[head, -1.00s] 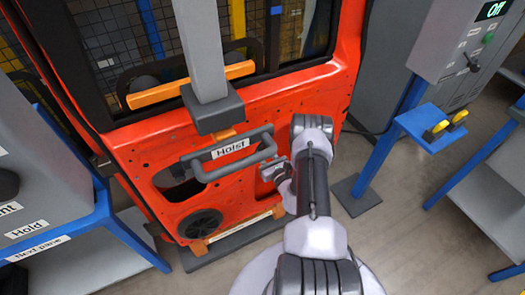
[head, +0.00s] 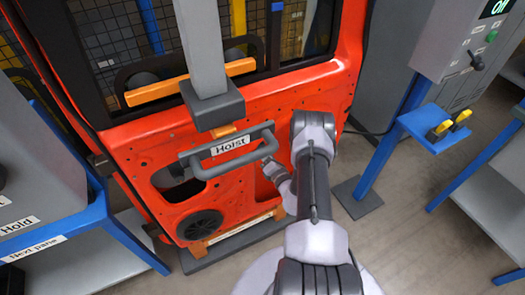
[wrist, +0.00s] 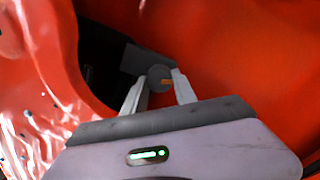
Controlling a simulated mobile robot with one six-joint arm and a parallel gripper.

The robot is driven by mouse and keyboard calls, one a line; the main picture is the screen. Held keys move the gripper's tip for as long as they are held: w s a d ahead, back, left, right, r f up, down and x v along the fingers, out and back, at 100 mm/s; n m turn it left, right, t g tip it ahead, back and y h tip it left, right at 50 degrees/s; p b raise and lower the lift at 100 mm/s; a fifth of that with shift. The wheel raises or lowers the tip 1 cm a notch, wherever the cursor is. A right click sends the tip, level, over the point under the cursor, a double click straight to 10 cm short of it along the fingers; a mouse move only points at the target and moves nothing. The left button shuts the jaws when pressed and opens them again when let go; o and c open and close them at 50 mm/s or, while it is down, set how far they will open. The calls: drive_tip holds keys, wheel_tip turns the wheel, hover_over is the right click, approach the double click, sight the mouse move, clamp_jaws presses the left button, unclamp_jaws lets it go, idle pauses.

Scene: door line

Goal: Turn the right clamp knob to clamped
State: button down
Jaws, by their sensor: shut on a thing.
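In the wrist view, a round dark grey knob (wrist: 156,73) with a small orange mark on its face sits in a dark recess of the red door panel. My gripper (wrist: 160,80) has its two light fingers on either side of the knob and is shut on it. The orange mark points toward the right in that view. In the head view, my wrist (head: 278,178) reaches against the red door (head: 338,110) to the right of the hoist handle. My fingertips and the knob are hidden there. I cannot read any clamp label.
The grey handle labelled Hoist (head: 232,146) is close to the left of my wrist. A blue stand (head: 425,122) with yellow-ended items and a grey control cabinet (head: 450,45) stand at the right. A blue-framed table (head: 125,240) is at the left. Floor is clear at lower right.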

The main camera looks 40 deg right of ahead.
drive_tip(key=shift+m, duration=2.2)
drive_tip(key=c, duration=1)
unclamp_jaws()
drive_tip(key=shift+s, duration=0.1)
drive_tip(key=p+v, duration=0.5)
drive_tip(key=v, duration=1.2)
drive_tip(key=shift+a, duration=0.2)
